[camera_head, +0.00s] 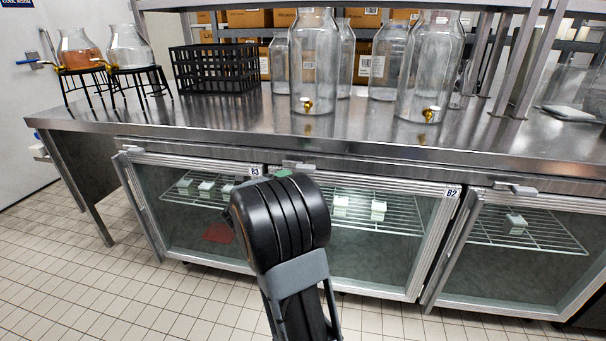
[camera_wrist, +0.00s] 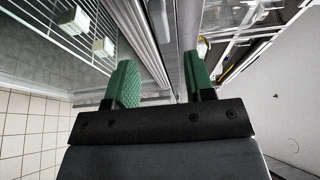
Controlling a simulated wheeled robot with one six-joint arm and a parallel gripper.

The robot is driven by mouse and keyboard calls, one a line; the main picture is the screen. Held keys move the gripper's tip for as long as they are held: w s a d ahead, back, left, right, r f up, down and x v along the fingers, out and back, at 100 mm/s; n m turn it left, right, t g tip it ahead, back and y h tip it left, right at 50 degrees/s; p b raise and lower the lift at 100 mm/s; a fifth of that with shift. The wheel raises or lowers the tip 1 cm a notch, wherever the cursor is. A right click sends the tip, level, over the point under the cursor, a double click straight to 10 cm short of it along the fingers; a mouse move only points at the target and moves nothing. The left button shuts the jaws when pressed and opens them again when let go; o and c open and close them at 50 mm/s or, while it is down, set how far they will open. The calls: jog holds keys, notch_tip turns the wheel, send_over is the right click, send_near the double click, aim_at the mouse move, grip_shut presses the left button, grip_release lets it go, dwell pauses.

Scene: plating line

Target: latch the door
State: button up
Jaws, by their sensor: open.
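Glass cabinet doors with metal frames line the counter front in the head view. The door marked B3 (camera_head: 190,225) is on the left, the middle door (camera_head: 375,250) is behind my arm, and a right door (camera_head: 520,265) stands beside the B2 label. Small grey latch blocks show at the top frame, one (camera_head: 515,188) at the right and one (camera_head: 133,150) at the left. My gripper (camera_wrist: 162,82) has green fingers, apart and empty, with metal frame strips (camera_wrist: 165,40) visible between and beyond them. Contact cannot be told. In the head view my arm mostly hides it.
The steel counter (camera_head: 330,130) holds glass dispensers (camera_head: 315,65), a black crate (camera_head: 215,70) and two jars on stands (camera_head: 130,50). White wire racks (camera_head: 525,235) with small white boxes show behind the glass. The tiled floor (camera_head: 100,280) is clear at the left.

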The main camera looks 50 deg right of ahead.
aim_at(302, 170)
jog(key=d, duration=0.3)
jog(key=w+d, duration=0.1)
jog(key=d, duration=0.2)
jog(key=d+b, duration=0.1)
jog(key=d, duration=0.2)
jog(key=shift+w+d, duration=0.2)
jog(key=shift+w, duration=0.1)
jog(key=c, duration=0.9)
